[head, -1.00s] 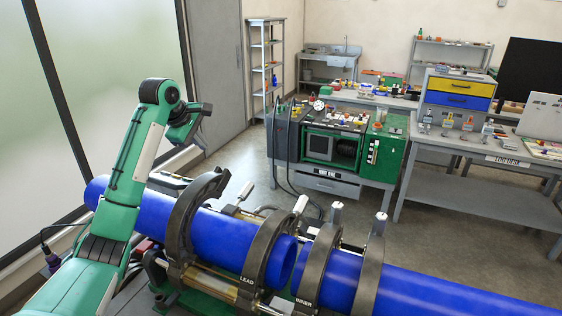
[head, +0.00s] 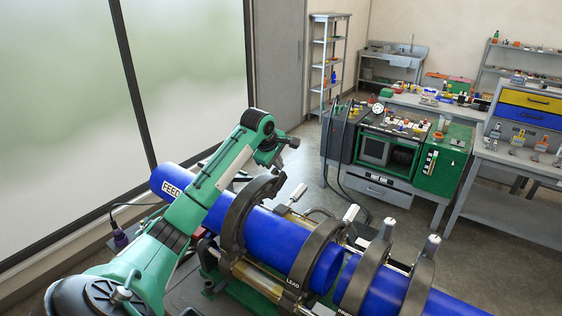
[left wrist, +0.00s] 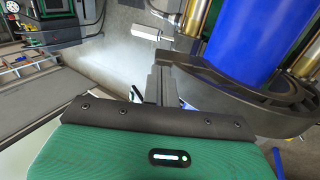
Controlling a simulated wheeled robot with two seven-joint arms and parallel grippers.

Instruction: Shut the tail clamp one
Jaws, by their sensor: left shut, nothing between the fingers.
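The tail clamp (head: 236,215) is the leftmost dark ring clamp on the blue feed pipe (head: 278,232). Its upper arm appears raised off the pipe, with the free end pointing up and right. My left gripper (head: 290,143) is shut and empty, just above and behind that free end, apparently apart from it. In the left wrist view, the shut fingers (left wrist: 157,86) are beside a dark clamp arm (left wrist: 225,95) around the blue pipe (left wrist: 243,40). Whether they touch it is unclear. A white-handled lever (left wrist: 152,33) lies beyond the fingers. My right gripper is not in view.
The LEAD clamp (head: 317,250), another ring clamp (head: 362,272) and an outer one (head: 419,281) stand to the right. A white-tipped handle (head: 351,213) rises beside the LEAD clamp. A green cabinet bench (head: 443,165) stands behind; grey floor lies between.

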